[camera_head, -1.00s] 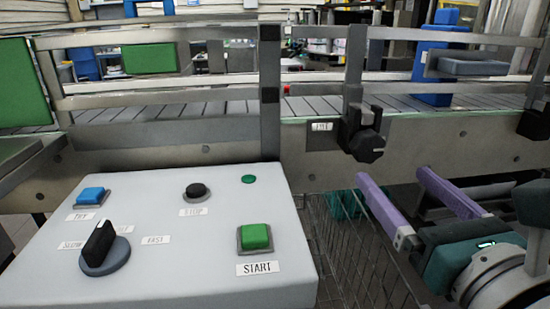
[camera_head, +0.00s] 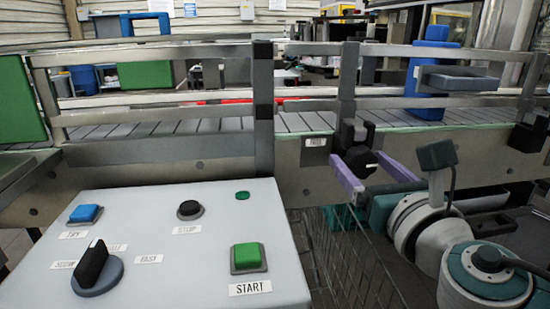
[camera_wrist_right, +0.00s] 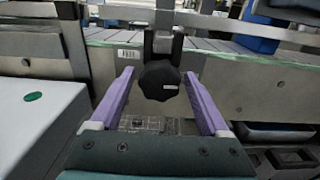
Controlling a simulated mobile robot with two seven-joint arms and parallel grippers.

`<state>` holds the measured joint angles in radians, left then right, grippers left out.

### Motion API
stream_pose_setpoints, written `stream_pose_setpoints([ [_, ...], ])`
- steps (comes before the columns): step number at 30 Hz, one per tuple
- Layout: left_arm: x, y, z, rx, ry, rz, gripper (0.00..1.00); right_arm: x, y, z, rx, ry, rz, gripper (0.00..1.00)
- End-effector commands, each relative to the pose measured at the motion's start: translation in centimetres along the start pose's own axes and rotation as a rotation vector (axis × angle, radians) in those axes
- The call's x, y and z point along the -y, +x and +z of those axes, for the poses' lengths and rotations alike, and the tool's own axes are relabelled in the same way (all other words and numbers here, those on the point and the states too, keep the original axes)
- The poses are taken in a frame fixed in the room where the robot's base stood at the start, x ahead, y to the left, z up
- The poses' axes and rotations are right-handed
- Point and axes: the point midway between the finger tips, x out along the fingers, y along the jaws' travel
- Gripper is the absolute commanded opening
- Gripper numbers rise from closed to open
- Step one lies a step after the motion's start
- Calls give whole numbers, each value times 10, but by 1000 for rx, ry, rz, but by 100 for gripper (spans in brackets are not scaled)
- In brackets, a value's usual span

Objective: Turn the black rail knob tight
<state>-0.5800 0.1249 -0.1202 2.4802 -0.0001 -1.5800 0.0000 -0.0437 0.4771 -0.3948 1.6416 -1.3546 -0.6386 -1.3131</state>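The black rail knob (camera_head: 360,160) sits on a bracket on the conveyor's front side, beside a small white label (camera_head: 315,142). My right gripper (camera_head: 368,172) is open, with its two purple fingers on either side of the knob. In the right wrist view the knob (camera_wrist_right: 159,81) lies between the fingertips of the right gripper (camera_wrist_right: 160,84), with a visible gap on both sides. The fingers do not appear to touch it. My left gripper is not in view.
A grey control box (camera_head: 150,255) with buttons and a black selector (camera_head: 92,265) stands at the front left. A wire basket (camera_head: 345,265) is below the conveyor. Metal guide rails (camera_head: 200,97) run above the belt. A second black knob (camera_head: 530,134) is at the right.

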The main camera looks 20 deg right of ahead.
Motion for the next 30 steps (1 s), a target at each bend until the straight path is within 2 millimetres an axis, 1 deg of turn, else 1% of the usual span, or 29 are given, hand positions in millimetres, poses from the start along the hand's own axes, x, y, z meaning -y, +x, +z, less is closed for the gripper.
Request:
stream_pose_setpoints([
  [1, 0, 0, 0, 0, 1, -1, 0, 0, 0, 0, 0, 0, 0, 73],
  [2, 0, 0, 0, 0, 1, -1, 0, 0, 0, 0, 0, 0, 0, 69],
  [18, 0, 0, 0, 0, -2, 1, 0, 0, 0, 0, 0, 0, 0, 9],
  [20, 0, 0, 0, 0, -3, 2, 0, 0, 0, 0, 0, 0, 0, 3],
  [26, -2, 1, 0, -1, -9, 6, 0, 0, 0, 0, 1, 13, 0, 3],
  [30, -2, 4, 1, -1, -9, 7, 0, 0, 0, 0, 2, 56, 0, 3],
])
